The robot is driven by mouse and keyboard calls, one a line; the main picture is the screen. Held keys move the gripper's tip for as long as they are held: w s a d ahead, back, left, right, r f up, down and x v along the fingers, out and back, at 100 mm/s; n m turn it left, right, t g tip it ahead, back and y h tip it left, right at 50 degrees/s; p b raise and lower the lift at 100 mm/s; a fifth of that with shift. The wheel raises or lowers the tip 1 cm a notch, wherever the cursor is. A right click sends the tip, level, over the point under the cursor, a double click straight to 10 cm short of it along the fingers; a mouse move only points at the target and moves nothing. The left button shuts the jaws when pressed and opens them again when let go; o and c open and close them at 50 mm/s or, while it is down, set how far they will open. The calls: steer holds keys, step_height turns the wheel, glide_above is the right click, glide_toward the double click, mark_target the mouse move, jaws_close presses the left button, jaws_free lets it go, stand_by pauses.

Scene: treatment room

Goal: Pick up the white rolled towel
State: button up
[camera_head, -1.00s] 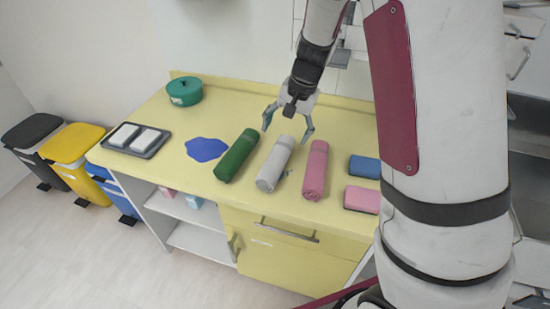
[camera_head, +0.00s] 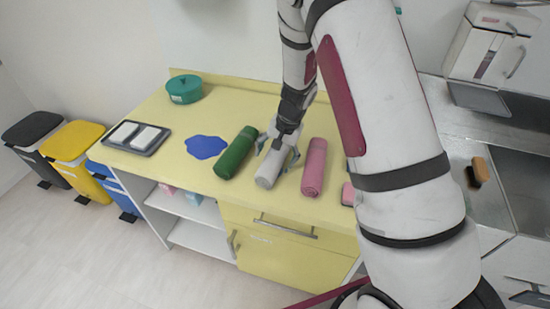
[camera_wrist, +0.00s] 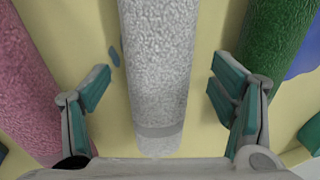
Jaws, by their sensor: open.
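The white rolled towel (camera_head: 268,172) lies on the yellow counter between a green roll and a pink roll. In the wrist view the white towel (camera_wrist: 158,70) runs lengthwise through the middle of the picture. My gripper (camera_head: 277,152) is open, low over the towel. In the wrist view my gripper (camera_wrist: 158,85) has one finger on each side of the towel, with gaps of bare counter between. The gripper hides the towel's far part in the head view.
The green roll (camera_head: 236,153) lies close on the left and the pink roll (camera_head: 314,168) on the right. A blue flat patch (camera_head: 206,147), a tray (camera_head: 113,142) with two white blocks and a green pot (camera_head: 184,89) are farther left on the counter (camera_head: 160,185).

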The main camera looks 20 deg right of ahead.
steer(key=c, duration=1.3)
